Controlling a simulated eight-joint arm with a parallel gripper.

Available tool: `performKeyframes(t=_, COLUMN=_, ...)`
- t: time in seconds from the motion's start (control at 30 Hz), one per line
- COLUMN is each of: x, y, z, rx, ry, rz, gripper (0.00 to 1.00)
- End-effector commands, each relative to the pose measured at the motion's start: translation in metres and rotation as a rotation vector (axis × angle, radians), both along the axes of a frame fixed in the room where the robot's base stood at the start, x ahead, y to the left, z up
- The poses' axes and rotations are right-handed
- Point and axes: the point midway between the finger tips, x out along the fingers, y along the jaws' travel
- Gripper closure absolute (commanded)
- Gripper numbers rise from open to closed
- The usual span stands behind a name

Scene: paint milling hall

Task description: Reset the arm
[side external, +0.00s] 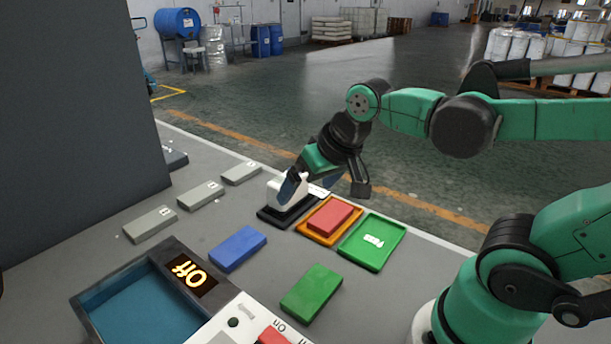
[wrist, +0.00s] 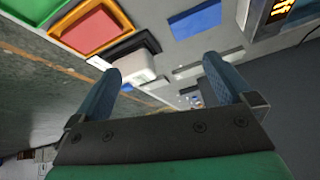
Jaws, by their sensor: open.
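My gripper (side external: 311,184) is low over the far part of the table, close to the white block (side external: 279,196) on the black tray (side external: 266,215). One finger overlaps the white block in the side view; I cannot tell whether they touch. In the wrist view my gripper (wrist: 162,66) has its two blue-grey fingers wide apart, with nothing clamped between them. The white block (wrist: 130,68) shows there beside the left fingertip, partly hidden by it.
A red block (side external: 330,215) lies in the orange tray (side external: 308,232). The green tray (side external: 364,257) holds no block. A dark panel (side external: 70,110) rises at left.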

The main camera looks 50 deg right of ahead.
Motion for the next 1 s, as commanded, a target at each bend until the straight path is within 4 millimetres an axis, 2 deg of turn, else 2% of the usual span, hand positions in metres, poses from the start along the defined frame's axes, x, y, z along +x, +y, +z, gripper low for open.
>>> performKeyframes(t=0.1, x=-0.007, y=0.014, z=-0.006, rx=-0.074, ry=-0.07, rz=0.169, gripper=0.0)
performKeyframes(t=0.2, x=-0.01, y=0.019, z=-0.008, rx=-0.106, ry=-0.098, rz=0.233, gripper=0.0)
performKeyframes(t=1.0, x=-0.01, y=0.02, z=-0.008, rx=-0.113, ry=-0.103, rz=0.244, gripper=0.0)
